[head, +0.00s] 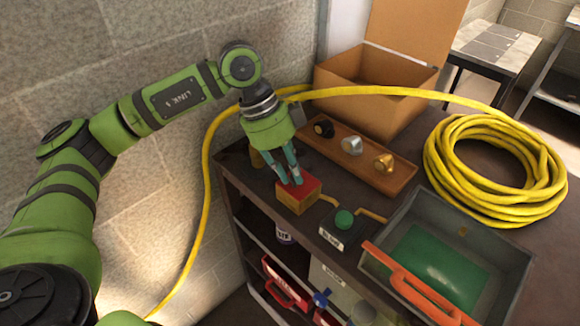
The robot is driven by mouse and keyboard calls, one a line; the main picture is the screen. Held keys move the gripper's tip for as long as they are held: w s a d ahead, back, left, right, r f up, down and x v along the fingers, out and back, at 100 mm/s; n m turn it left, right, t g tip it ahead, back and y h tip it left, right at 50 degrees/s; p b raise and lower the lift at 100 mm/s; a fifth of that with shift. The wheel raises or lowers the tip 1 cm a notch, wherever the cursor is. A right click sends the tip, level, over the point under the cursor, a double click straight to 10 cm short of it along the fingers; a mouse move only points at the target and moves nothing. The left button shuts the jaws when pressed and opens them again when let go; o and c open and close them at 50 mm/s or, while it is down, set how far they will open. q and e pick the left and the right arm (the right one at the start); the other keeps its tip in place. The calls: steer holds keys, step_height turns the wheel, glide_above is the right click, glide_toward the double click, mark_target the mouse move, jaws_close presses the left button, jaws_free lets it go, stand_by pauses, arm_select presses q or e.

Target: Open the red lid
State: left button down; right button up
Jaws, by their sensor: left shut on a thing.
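A small yellow box with a red lid (300,191) stands near the left front edge of the dark cabinet top. The lid looks shut on the box. My left gripper (290,181) reaches down from above, its teal fingertips at the lid's back-left part. The fingers look close together and shut on the lid; the exact contact is partly hidden by the fingers. My right gripper is not in view.
Right of the box are a green button (344,219), a grey tray (505,262) with an orange handle and a yellow hose coil (540,170). Behind are a wooden knob tray (400,181) and an open cardboard box (365,98). A block wall stands left.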

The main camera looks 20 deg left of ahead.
mark_target(303, 174)
arm_select(q)
steer(key=shift+r+p, duration=0.25)
steer(key=shift+p, duration=0.25)
steer(key=r+g+p, duration=0.1)
steer(key=p, duration=0.2)
steer(key=w+g+y+p, duration=0.1)
steer(key=g+p, duration=0.1)
steer(key=p, duration=0.1)
steer(key=shift+w+d+r+n, duration=0.3)
steer(key=shift+d+r, duration=0.05)
steer(key=shift+w+d+g+y+p, duration=0.15)
steer(key=shift+w+g+y+p, duration=0.25)
steer(key=shift+g+p, duration=0.55)
steer(key=shift+w+d+n+g, duration=0.1)
steer(key=shift+w+n+g, duration=0.2)
steer(key=shift+w+g, duration=0.3)
